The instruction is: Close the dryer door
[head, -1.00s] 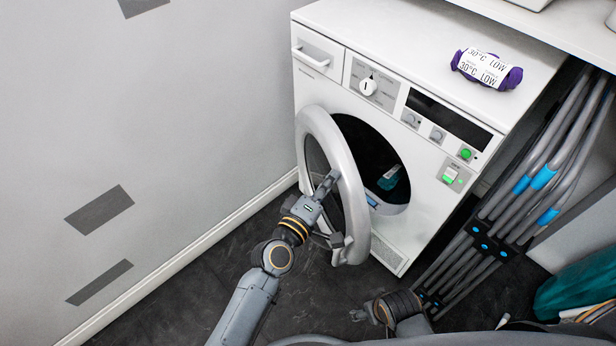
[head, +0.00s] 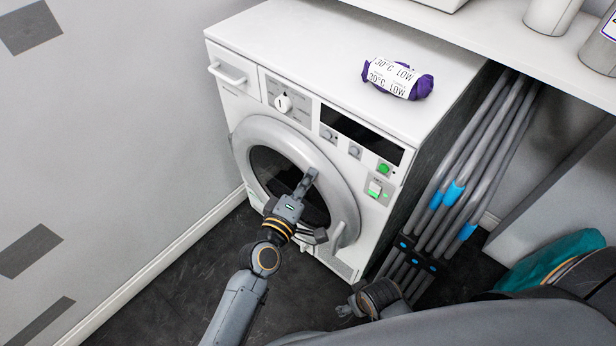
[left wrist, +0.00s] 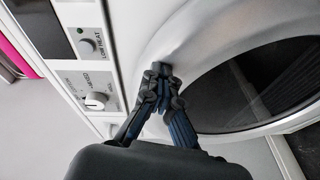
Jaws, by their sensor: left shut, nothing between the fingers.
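The dryer (head: 228,98) is a white front-loading machine. Its round door (head: 345,200) has a pale grey ring and dark glass, and it lies against or very near the dryer front. I cannot tell whether it is latched. The ring also shows in the left wrist view (left wrist: 225,40). My left gripper (head: 308,177) is shut and empty, with its tips at the door's face in the head view. In the left wrist view, the closed fingertips (left wrist: 160,70) are at the ring, seemingly touching it. My right gripper (head: 347,309) is low in the head view, partly hidden, its fingers unclear.
A purple rolled cloth with a white label (head: 398,78) lies on the dryer top. A folded grey rack with blue joints (head: 440,215) leans right of the dryer. A teal bag (head: 550,258) sits at the right. Dark floor is clear left of my left arm.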

